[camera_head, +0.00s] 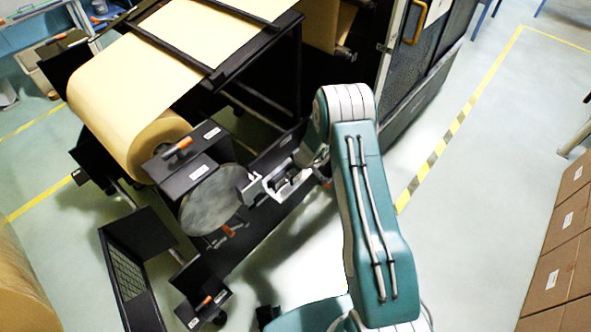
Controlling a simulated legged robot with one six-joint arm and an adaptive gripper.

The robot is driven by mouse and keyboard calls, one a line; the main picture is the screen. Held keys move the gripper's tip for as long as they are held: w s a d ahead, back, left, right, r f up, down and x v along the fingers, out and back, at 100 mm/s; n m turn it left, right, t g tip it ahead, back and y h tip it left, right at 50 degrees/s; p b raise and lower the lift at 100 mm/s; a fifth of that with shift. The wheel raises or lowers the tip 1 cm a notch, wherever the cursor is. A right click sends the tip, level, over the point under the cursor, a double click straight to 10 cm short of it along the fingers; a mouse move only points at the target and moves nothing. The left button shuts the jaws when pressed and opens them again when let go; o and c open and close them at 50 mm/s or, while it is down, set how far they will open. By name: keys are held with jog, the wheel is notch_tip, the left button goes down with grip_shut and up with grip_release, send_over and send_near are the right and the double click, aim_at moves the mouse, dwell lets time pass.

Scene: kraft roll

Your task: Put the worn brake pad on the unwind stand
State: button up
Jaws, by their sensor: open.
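The unwind stand (187,172) is a black frame carrying a large kraft roll (140,110), with a round grey disc (212,200) on its near side. My gripper (268,186) is open at the right of the disc, pointing left toward it. A small pale, light-grey piece (251,190) lies between the disc and my fingertips; I cannot tell whether it is part of the stand or the worn brake pad. I cannot make out the worn brake pad for certain anywhere. The gap between my fingers is too small to see clearly.
Cardboard boxes (562,235) are stacked at the right. A black machine cabinet (425,75) stands behind my arm. The floor right of my arm is clear.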

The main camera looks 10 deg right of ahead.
jog(key=shift+d+r, duration=0.15)
jog(key=shift+r, duration=0.25)
jog(key=s+a+r+m, duration=0.1)
jog(key=s+r, duration=0.3)
jog(key=r, duration=0.7)
jog(key=s+r, duration=0.5)
jog(key=r, duration=0.6)
jog(key=s+a+r+m, duration=0.1)
jog(key=s+r, duration=0.3)
jog(key=r, duration=0.7)
jog(key=s+r+m+h, duration=0.1)
jog(key=s+r, duration=0.2)
jog(key=s, duration=0.5)
jog(key=s+d+r+m+t, duration=0.1)
jog(key=s+r+m, duration=0.1)
jog(key=s+r, duration=0.2)
jog(key=s+r+m+t+h, duration=0.1)
jog(key=s+r+m, duration=0.1)
jog(key=s, duration=0.9)
jog(key=shift+s+d+r+h, duration=0.3)
jog(key=shift+s+d+r, duration=0.1)
jog(key=shift+r, duration=0.35)
